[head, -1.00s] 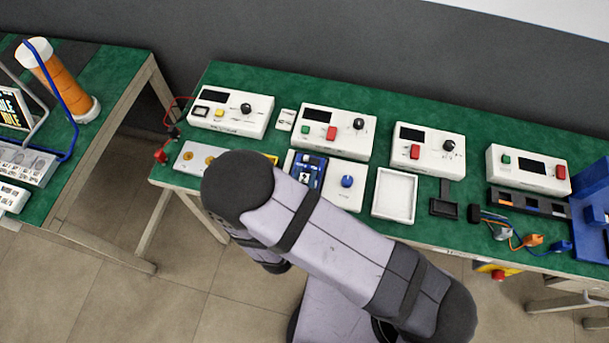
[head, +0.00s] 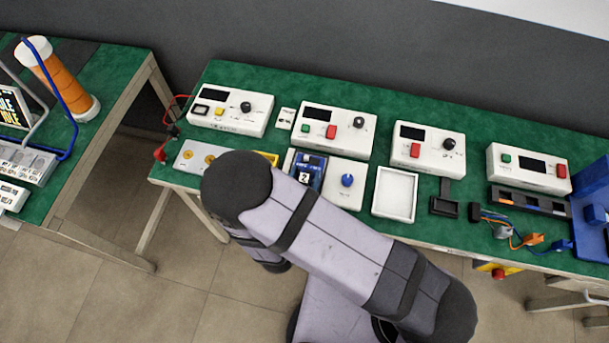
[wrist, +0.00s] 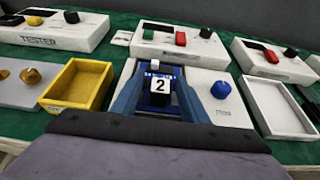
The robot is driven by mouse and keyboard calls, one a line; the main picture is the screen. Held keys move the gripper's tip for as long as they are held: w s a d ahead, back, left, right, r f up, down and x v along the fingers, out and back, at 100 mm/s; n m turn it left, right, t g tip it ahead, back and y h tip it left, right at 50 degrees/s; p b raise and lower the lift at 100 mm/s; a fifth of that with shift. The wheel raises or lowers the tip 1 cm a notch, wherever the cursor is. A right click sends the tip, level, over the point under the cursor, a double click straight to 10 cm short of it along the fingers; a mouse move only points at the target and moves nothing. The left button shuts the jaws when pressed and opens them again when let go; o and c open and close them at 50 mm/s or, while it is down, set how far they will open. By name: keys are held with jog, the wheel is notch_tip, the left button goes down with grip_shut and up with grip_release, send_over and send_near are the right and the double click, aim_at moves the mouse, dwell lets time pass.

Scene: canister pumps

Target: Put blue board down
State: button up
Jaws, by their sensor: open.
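The blue board (head: 309,172) lies on the left part of a white unit with a blue knob (head: 347,180). It carries a black part marked "2", clear in the wrist view (wrist: 160,87). My gripper (wrist: 163,90) is open, with one blue finger on each side of the board. Whether the fingers touch the board's sides cannot be told. In the head view my arm covers the gripper and the near end of the board.
A yellow tray (wrist: 77,84) stands left of the white unit and an empty white tray (head: 395,193) stands right of it. Several white control boxes line the back, one with a red button (head: 331,132). Loose cables (head: 515,238) lie at the right.

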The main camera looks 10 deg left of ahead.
jog(key=shift+s, duration=0.1)
jog(key=shift+s+r, duration=0.1)
jog(key=shift+s, duration=0.2)
jog(key=shift+a+r+b+v, duration=0.15)
jog(key=shift+b+v, duration=0.5)
jog(key=shift+v, duration=1)
jog(key=shift+a+r+b+v, duration=0.15)
jog(key=shift+b+v, duration=0.45)
jog(key=shift+v, duration=1.05)
jog(key=shift+w+d, duration=0.2)
